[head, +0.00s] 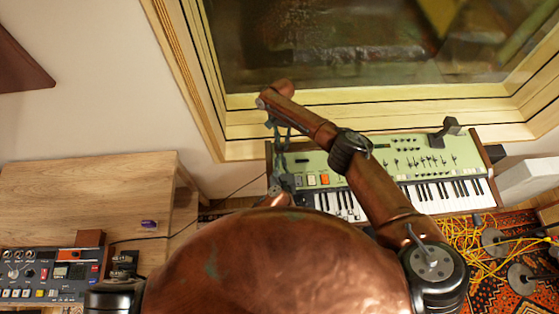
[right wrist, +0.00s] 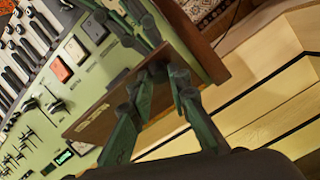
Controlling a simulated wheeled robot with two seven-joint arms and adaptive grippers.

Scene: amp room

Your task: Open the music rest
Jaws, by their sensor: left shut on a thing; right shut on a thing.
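The green-topped keyboard (head: 410,160) stands below the window in the head view, its wooden end (right wrist: 195,40) in the right wrist view. A brown panel, which I take for the music rest (right wrist: 95,122), runs along its back edge. My right gripper (right wrist: 163,76) is shut on this panel near the end; it is small in the head view (head: 281,135). My left gripper (right wrist: 150,38), with green fingers, is close by at the same corner, mostly hidden behind my body in the head view (head: 280,182). It is shut, seemingly on the same panel; its contact is unclear.
The pale wooden window frame (head: 390,105) rises close behind the keyboard. A wooden desk (head: 80,195) with a control unit (head: 45,275) stands at the left. Yellow cables (head: 470,250) lie on the patterned rug at the right. My copper body hides the lower middle.

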